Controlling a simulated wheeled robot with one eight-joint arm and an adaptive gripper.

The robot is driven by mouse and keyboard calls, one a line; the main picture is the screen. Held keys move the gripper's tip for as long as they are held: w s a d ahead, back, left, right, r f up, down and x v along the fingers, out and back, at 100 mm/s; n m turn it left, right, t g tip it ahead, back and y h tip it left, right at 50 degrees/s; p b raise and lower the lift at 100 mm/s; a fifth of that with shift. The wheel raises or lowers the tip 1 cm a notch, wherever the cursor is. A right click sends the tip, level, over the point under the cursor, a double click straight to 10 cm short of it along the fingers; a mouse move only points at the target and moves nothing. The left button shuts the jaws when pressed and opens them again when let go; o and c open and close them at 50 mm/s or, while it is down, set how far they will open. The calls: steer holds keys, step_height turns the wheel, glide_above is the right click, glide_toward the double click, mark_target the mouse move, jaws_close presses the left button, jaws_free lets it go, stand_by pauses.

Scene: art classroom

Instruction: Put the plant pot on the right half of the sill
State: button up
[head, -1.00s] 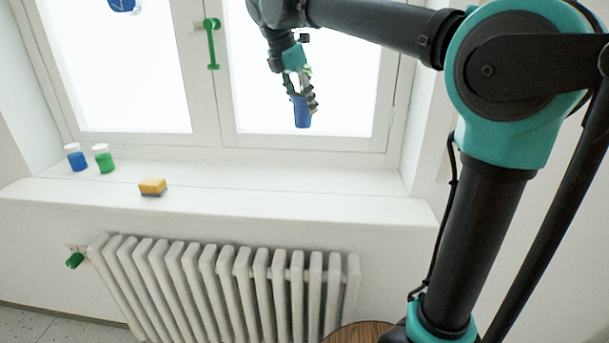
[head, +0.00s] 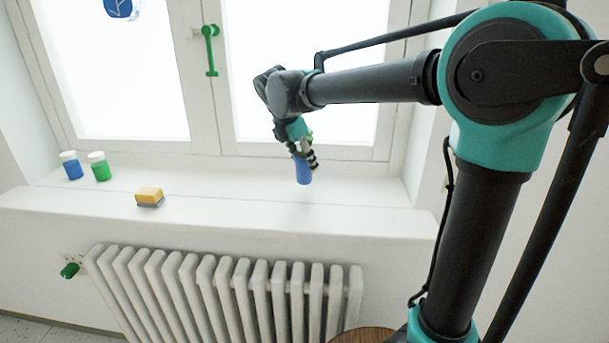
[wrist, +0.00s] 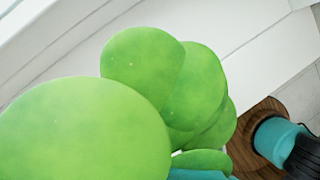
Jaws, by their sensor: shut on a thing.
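The plant pot (head: 303,171) is blue and hangs in my gripper (head: 304,150), which is shut on it. The pot is slightly tilted and appears just above the right half of the white sill (head: 360,212); a faint shadow lies below it. I cannot tell for sure whether its base touches the sill. In the wrist view, the plant's large round green leaves (wrist: 150,65) fill the middle and hide the pot and most of the gripper.
A yellow and blue sponge (head: 149,197) lies on the left half of the sill. Behind it stand a blue jar (head: 72,168) and a green jar (head: 100,170). The right half looks clear. A window with a green handle (head: 210,48) is behind, a radiator (head: 230,290) below.

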mark_target(305, 174)
steer(key=shift+f, duration=2.15)
steer(key=shift+f, duration=0.1)
steer(key=o, duration=1.4)
steer(key=shift+o, duration=0.2)
steer(key=v, duration=1.2)
steer(key=shift+d, duration=0.1)
